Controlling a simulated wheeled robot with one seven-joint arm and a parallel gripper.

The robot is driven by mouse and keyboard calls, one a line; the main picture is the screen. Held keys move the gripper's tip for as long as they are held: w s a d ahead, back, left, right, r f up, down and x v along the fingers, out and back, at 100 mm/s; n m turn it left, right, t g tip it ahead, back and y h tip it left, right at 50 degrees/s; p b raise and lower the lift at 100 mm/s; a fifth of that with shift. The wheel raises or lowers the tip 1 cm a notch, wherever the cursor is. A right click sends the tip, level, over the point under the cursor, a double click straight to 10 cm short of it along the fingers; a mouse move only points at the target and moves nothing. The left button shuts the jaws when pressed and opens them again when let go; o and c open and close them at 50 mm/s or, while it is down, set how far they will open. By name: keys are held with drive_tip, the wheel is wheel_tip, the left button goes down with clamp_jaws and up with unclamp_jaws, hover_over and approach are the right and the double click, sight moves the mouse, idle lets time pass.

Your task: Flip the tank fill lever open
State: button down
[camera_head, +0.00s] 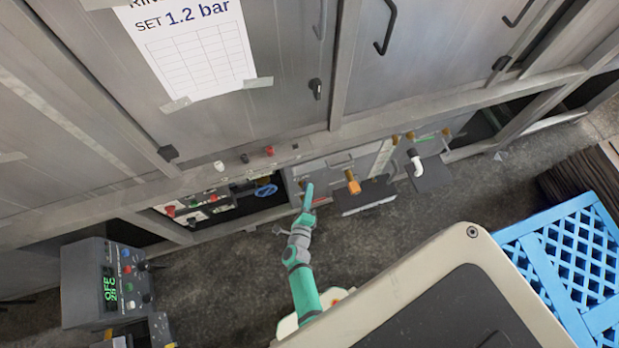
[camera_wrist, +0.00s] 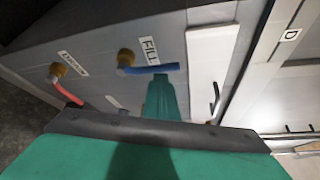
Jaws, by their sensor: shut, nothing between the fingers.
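The tank fill lever is a blue handle (camera_wrist: 155,69) on a brass valve (camera_wrist: 126,58) beside a FILL label (camera_wrist: 150,50) in the wrist view. It points right in that picture. My gripper (camera_wrist: 161,82) is shut and empty, a single green shape with its tip right by the blue handle's underside. I cannot tell whether they touch. In the head view my gripper (camera_head: 308,190) reaches to the low cabinet front, and the blue handle cannot be made out there.
A second brass valve (camera_wrist: 57,71) with a red handle (camera_wrist: 68,94) sits left of the fill valve in the wrist view. A white plate (camera_wrist: 208,70) stands to the right. In the head view a control box (camera_head: 100,283) stands lower left and a blue crate (camera_head: 565,265) lower right.

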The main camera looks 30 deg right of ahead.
drive_tip(key=shift+w+a, duration=0.15)
drive_tip(key=shift+a, duration=0.05)
drive_tip(key=s+d, duration=0.2)
drive_tip(key=d, duration=0.2)
drive_tip(key=f+v, duration=0.1)
drive_tip(key=v, duration=0.8)
drive_tip(key=shift+s+a+f, duration=0.25)
drive_tip(key=shift+a+f, duration=0.1)
drive_tip(key=shift+a, duration=0.15)
drive_tip(key=shift+w, duration=0.15)
